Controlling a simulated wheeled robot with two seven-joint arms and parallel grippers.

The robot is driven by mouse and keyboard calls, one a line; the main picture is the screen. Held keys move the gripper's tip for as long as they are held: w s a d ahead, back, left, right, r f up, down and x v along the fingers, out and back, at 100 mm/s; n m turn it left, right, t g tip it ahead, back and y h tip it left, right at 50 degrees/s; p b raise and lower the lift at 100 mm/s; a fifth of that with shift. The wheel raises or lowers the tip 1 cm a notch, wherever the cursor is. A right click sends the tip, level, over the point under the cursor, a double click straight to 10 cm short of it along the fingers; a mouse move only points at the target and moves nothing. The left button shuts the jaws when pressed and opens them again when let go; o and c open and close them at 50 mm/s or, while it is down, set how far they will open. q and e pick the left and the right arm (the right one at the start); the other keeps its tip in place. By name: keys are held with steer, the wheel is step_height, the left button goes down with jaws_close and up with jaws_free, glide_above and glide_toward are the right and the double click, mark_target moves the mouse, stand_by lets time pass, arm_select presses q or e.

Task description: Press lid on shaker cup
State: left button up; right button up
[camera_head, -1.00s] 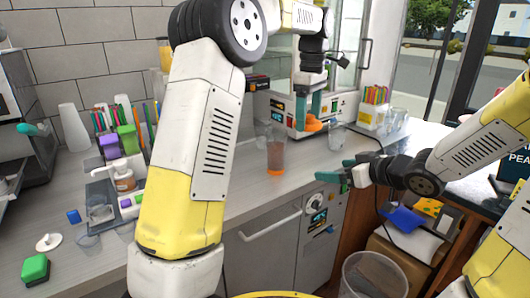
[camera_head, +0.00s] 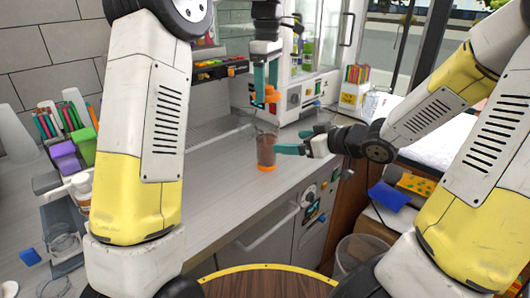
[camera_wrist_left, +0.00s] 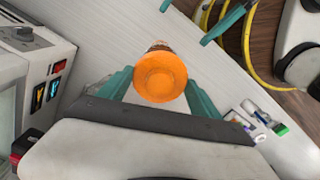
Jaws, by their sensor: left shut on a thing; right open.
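The shaker cup (camera_head: 266,151) stands upright on the counter, translucent with brown contents and an orange base. My left gripper (camera_head: 266,99) points down and is shut on the orange lid (camera_head: 270,94), holding it above the cup with a gap. In the left wrist view the lid (camera_wrist_left: 161,78) sits between the teal fingers and hides most of the cup (camera_wrist_left: 159,46). My right gripper (camera_head: 297,142) is open at the cup's right side, its fingertips close to the wall. Whether they touch it is unclear.
A white machine (camera_head: 294,98) stands behind the cup. A clear cup lies near the shaker, partly hidden. Purple and green containers (camera_head: 64,157) and pens are at left. The counter (camera_head: 215,205) in front of the shaker is clear. A bin (camera_head: 361,257) stands below at right.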

mark_target(267, 142)
steer(key=x, duration=1.2)
steer(key=shift+f, duration=0.1)
steer(key=shift+c, duration=0.2)
jaws_close()
arm_select(q)
steer(key=shift+f, duration=2.5)
